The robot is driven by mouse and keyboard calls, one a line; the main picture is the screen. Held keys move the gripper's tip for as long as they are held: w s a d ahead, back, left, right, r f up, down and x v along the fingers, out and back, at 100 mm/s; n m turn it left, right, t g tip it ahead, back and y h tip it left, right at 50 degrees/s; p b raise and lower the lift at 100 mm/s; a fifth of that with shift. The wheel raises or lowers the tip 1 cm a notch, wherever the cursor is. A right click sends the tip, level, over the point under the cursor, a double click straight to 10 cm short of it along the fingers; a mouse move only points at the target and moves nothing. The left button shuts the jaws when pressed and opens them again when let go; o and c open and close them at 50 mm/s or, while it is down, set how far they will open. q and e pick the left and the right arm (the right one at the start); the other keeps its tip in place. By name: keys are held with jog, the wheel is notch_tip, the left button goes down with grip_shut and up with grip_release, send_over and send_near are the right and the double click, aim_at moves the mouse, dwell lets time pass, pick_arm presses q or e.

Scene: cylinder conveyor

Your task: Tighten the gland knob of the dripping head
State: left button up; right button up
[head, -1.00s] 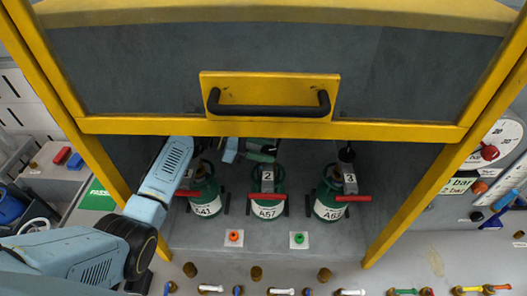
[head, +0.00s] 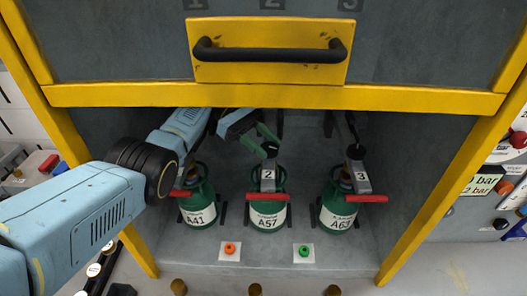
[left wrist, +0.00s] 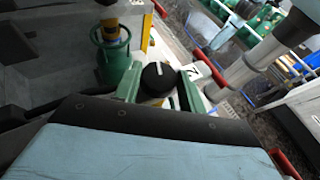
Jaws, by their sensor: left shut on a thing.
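Three green cylinders stand in the cabinet: A41 (head: 198,214), A57 (head: 268,214) and A63 (head: 338,214). Heads 2 (head: 268,175) and 3 (head: 359,177) show number plates and red levers; the left head is largely hidden by my arm. My left gripper (head: 263,143) reaches under the yellow hood edge, its green fingers at the top of head 2. In the left wrist view, the gripper (left wrist: 158,88) is shut on a black gland knob (left wrist: 158,76) with a white line, beside a tilted number plate (left wrist: 197,72). I cannot make out any drip. My right gripper is not in view.
A yellow frame and raised hood with a black handle (head: 270,51) hang above the cylinders. An orange button (head: 229,248) and a green button (head: 303,250) sit on the front ledge. A gauge panel stands at the right.

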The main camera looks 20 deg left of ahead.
aim_at(264, 145)
pick_arm(q)
jog(key=shift+f, duration=0.15)
dwell(0.4)
jog(key=o, duration=1)
jog(key=shift+c, duration=0.2)
jog(key=shift+r, duration=0.2)
notch_tip(264, 145, up, 9)
jog(key=p, duration=0.3)
jog(key=shift+r, duration=0.4)
